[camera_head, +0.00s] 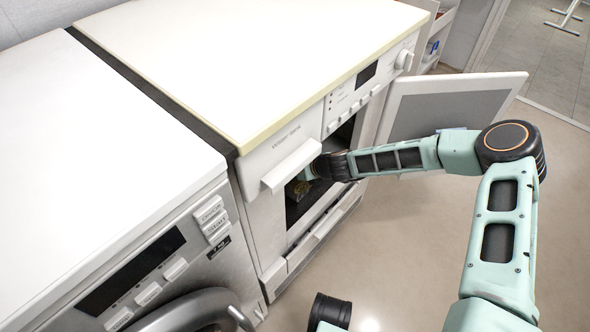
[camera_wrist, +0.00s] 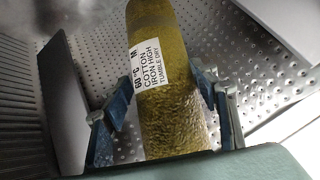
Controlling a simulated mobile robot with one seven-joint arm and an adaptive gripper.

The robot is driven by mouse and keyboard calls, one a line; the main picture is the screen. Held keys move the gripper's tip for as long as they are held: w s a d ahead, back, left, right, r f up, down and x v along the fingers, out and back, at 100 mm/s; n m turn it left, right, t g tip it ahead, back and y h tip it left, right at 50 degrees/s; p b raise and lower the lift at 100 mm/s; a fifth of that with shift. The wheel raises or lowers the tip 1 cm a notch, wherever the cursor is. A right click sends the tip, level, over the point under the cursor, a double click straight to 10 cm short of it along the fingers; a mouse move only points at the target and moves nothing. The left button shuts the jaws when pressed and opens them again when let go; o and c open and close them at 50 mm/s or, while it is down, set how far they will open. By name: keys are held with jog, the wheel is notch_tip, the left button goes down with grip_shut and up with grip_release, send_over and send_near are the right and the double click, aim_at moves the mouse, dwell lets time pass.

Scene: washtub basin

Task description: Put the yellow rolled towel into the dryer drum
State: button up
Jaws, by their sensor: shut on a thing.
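The yellow rolled towel (camera_wrist: 172,118) with a white care label is between the fingers of my gripper (camera_wrist: 165,108) in the wrist view. My gripper is shut on it. Perforated metal drum walls (camera_wrist: 262,50) surround the towel, so it is inside the dryer drum. Whether the towel touches the drum floor cannot be told. In the head view my gripper (camera_head: 308,180) reaches into the open front of the dryer (camera_head: 290,140); a small dark yellow part of the towel (camera_head: 297,190) shows there, and the rest is hidden.
The dryer's open door (camera_head: 440,105) stands out to the right, behind my forearm. A front-loading washer (camera_head: 150,270) stands to the left of the dryer. The opening's frame is close around my arm. Floor at the right is clear.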

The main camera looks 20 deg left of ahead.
jog(key=o, duration=1.5)
jog(key=shift+v, duration=3.75)
